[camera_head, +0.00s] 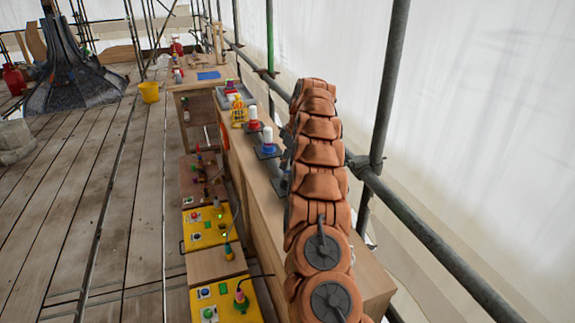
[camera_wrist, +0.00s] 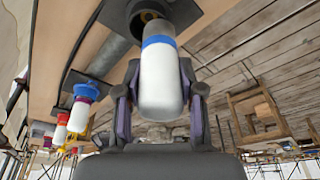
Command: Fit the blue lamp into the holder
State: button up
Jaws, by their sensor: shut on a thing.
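The blue lamp, white with a blue band (camera_wrist: 160,75), is between the two fingers of my gripper (camera_wrist: 160,105) in the wrist view. My gripper is shut on its white body. The lamp's banded end points at a dark square holder (camera_wrist: 185,12) with a brass ring in its middle. The lamp's end overlaps the holder's opening in the picture; I cannot tell whether it is inside or just in front. In the head view my arm hides the gripper, the held lamp and this holder.
Other white lamps stand in a row on the wooden bench: one on a blue base (camera_head: 268,140), one on a red base (camera_head: 252,118). Scaffold poles (camera_head: 388,90) run along the right. Yellow control boxes (camera_head: 207,228) lie left of the bench.

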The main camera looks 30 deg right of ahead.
jog(key=shift+w+d+p, duration=0.5)
jog(key=shift+w+p, duration=0.05)
jog(key=shift+w, duration=0.1)
jog(key=shift+f, duration=0.15)
jog(key=shift+a+f+p, duration=0.1)
jog(key=shift+f+p, duration=0.35)
jog(key=shift+f, duration=0.3)
jog(key=shift+f+p, duration=0.3)
jog(key=shift+f, duration=0.65)
jog(key=shift+f, duration=0.15)
jog(key=o, duration=1.2)
